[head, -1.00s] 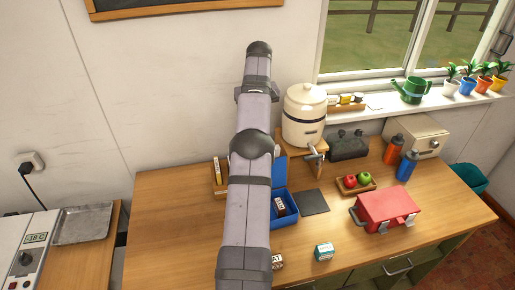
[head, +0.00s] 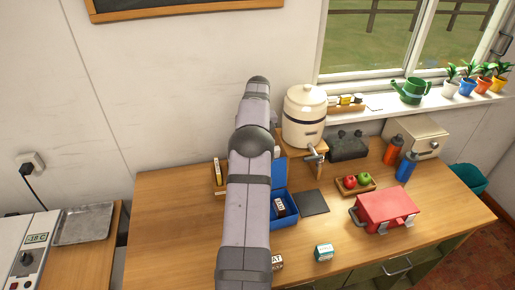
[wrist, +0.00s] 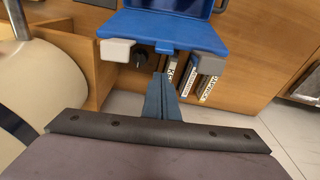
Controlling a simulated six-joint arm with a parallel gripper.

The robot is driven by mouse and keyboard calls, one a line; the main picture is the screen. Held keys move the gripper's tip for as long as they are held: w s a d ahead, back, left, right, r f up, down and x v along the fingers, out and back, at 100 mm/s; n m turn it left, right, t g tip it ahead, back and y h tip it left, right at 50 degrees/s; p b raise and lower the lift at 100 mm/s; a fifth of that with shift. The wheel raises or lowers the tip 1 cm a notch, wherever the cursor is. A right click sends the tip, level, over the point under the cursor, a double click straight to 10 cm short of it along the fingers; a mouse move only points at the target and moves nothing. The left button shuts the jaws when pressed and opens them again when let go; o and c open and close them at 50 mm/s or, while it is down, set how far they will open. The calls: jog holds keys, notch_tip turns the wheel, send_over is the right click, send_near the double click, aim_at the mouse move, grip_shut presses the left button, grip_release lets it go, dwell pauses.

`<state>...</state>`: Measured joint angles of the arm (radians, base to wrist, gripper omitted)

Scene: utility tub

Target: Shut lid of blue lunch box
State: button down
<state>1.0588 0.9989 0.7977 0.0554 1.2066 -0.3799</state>
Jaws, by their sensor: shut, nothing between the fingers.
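The blue lunch box (head: 284,238) stands open on the wooden table in the head view, partly behind my arm. Its lid (head: 280,172) stands up at the back of the box. A dark-and-white labelled item (head: 281,206) lies inside. In the head view my arm hides the gripper.
A cream dispenser (head: 305,118) with a tap stands close to the right of the lid. A dark mat (head: 314,202) lies right of the box, then a fruit tray (head: 344,192) and red lunch box (head: 386,212). Labelled upright items (wrist: 190,80) stand beyond my fingers.

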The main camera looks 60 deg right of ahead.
jog(key=shift+s+a+r+p, duration=0.2)
jog(key=shift+s+a+p, duration=0.15)
jog(key=shift+s+a, duration=0.2)
jog(key=shift+s+a+r+p, duration=0.15)
jog(key=shift+s+a+p, duration=0.25)
jog(key=shift+s, duration=0.2)
jog(key=shift+s+a+f+b, duration=0.1)
jog(key=shift+s+a+b, duration=0.05)
jog(key=shift+b, duration=0.5)
